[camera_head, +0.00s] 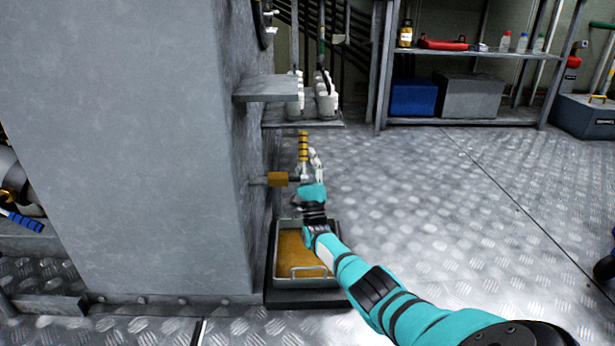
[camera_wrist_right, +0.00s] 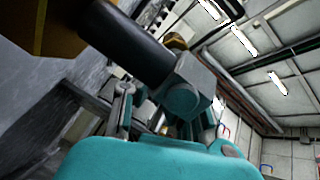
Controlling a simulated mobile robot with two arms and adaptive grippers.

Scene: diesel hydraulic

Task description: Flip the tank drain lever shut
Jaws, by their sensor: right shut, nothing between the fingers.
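The tank drain lever (camera_head: 303,146) has a yellow and dark banded handle. It stands upright above the drain pipe at the tank's right side in the head view. A brass-coloured fitting (camera_head: 278,179) sits on the pipe and also shows in the wrist view (camera_wrist_right: 52,28). My right gripper (camera_head: 315,160) is shut and empty, close to the right of the lever; I cannot tell whether it touches. In the wrist view the dark pipe (camera_wrist_right: 125,42) ends in a grey valve body (camera_wrist_right: 185,90) just before the fingers. My left gripper is not in view.
The big grey tank (camera_head: 130,140) fills the left. A metal tray (camera_head: 300,272) with amber liquid stands on the floor below the drain. Small shelves (camera_head: 268,88) jut out above the lever. A rack (camera_head: 480,55) stands at the back.

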